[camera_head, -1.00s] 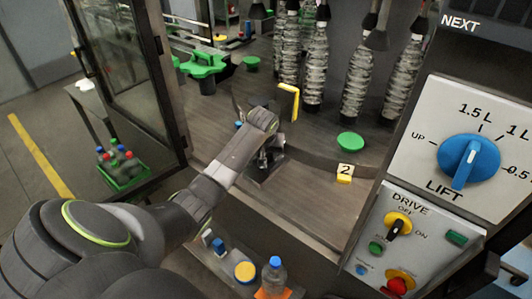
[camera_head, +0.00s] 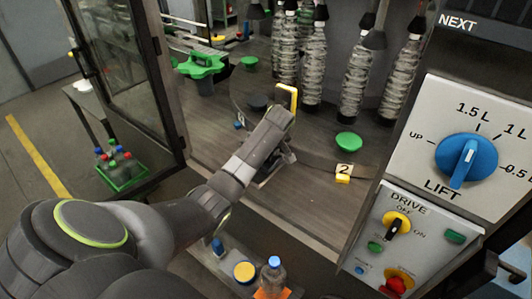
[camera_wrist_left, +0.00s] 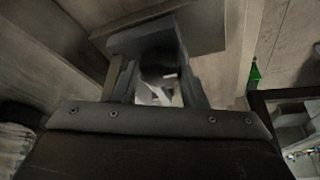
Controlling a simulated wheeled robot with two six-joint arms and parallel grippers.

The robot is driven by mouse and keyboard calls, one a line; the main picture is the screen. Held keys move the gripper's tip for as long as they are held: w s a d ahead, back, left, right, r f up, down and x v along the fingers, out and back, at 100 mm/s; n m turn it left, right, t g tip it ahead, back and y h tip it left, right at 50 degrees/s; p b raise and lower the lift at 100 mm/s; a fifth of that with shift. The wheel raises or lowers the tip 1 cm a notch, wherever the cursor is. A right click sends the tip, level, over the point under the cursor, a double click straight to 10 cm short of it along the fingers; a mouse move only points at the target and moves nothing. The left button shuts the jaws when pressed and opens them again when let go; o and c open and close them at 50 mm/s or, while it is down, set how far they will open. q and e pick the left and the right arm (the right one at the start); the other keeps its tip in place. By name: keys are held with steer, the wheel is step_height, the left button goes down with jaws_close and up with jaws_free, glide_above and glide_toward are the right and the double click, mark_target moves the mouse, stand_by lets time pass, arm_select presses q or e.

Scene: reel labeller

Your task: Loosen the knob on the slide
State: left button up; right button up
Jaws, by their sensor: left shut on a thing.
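My left arm reaches into the machine, its wrist over a small metal slide block (camera_head: 272,172) on the deck. In the head view the wrist hides most of the left gripper. In the left wrist view the two fingers of the left gripper (camera_wrist_left: 158,88) point down, shut on a dark thing (camera_wrist_left: 156,68) between them. This appears to be the knob on the slide, mostly hidden, so how far it is turned cannot be told. A pale patch shows between the fingers. My right gripper is in neither view.
A yellow bent bar (camera_head: 288,94) stands right behind the wrist. A green star wheel (camera_head: 202,65), a green disc (camera_head: 348,141) and a yellow "2" marker (camera_head: 343,174) are around it. The control panel (camera_head: 440,165) bounds the right, an open door (camera_head: 125,75) the left.

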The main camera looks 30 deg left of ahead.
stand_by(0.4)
arm_select(q)
steer(key=o, duration=1)
steer(key=shift+r, duration=0.1)
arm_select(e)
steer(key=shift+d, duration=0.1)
